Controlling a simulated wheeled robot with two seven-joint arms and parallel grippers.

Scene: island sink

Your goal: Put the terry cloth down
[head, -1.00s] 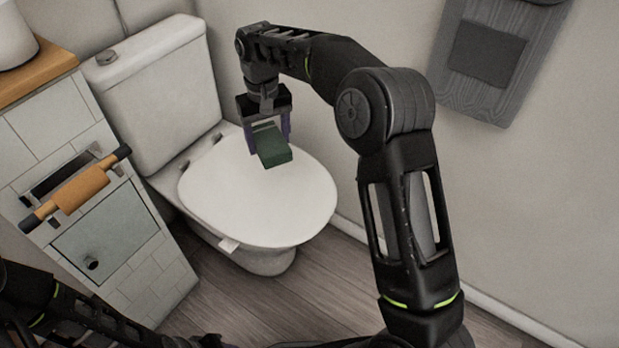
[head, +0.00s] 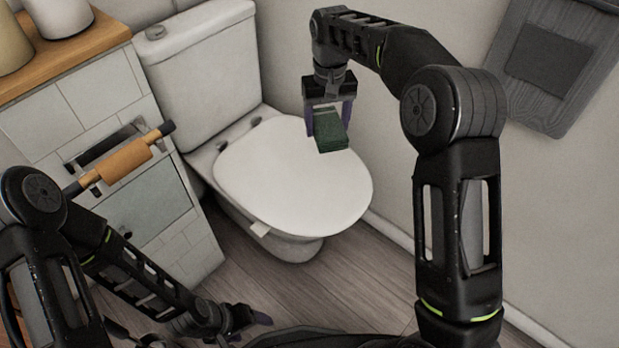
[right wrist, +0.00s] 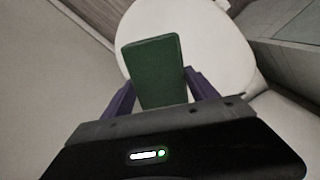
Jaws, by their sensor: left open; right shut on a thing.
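The terry cloth is a dark green folded block (head: 326,128) in the head view. My right gripper (head: 329,122) is shut on it, with a purple finger on each side, over the rear right part of the closed white toilet lid (head: 275,180). The cloth also shows in the right wrist view (right wrist: 155,70), between the fingers with the lid behind it. I cannot tell whether the cloth touches the lid. My left gripper (head: 252,322) is low at the bottom of the head view, empty and apart from the toilet.
A tiled cabinet (head: 130,190) with a wooden top (head: 85,52) and an orange roll on a bar (head: 124,161) stands left of the toilet. A grey wall panel (head: 560,60) hangs at the upper right. Bare wooden floor (head: 320,290) lies in front.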

